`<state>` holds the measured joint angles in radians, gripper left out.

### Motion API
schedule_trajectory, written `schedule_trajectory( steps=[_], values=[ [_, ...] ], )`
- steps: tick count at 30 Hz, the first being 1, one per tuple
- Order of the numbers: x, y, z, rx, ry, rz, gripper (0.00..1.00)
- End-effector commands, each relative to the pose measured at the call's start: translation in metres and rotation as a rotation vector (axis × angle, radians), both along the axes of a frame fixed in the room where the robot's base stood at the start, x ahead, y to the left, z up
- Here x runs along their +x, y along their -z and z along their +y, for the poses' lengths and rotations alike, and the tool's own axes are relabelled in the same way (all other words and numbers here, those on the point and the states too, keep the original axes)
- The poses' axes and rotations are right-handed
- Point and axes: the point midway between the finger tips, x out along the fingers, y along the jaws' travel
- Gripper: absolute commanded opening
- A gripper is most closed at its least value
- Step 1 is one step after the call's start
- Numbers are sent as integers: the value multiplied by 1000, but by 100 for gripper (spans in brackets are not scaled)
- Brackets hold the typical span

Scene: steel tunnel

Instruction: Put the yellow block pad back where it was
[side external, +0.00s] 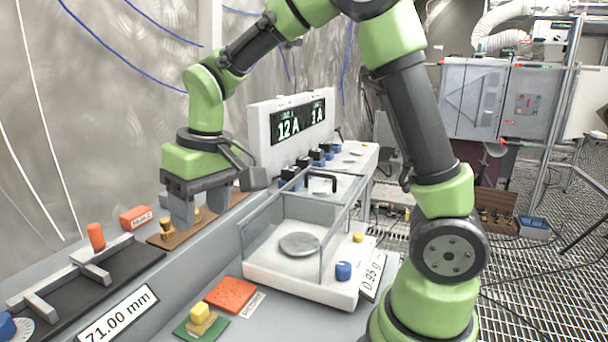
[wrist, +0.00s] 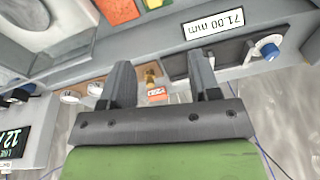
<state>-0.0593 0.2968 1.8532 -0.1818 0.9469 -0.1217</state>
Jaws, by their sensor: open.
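A yellow block (side external: 200,312) rests on a green pad (side external: 186,329) at the front of the bench, with a tan piece beside it. The green pad also shows at the top edge of the wrist view (wrist: 153,3). My gripper (side external: 184,222) is open, pointing down over the wooden board (side external: 178,238) with brass weights (side external: 167,231) behind the scale, well away from the pad. In the wrist view a brass weight (wrist: 151,76) appears between my open fingers (wrist: 163,70); I cannot tell whether anything touches it.
The glass-walled scale (side external: 285,270) with a round plate stands right of the pads. An orange pad (side external: 230,294) lies next to the green one. A caliper fixture (side external: 75,275), an orange box (side external: 136,217) and a 71.00 mm display (side external: 118,315) are at left.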

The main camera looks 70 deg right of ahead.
Motion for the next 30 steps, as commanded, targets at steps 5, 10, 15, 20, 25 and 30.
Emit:
schedule_trajectory(
  steps=[5, 10, 15, 20, 25, 30],
  values=[
    [-57, -55, -2, 67, 86, -155, 56],
    [-113, -77, -2, 133, 157, -284, 56],
    [-151, -78, 0, 185, 205, -377, 56],
    [-166, -76, 0, 207, 224, -416, 56],
    [-168, -75, 1, 212, 228, -420, 56],
    [-167, -75, 1, 211, 227, -419, 56]
  ],
)
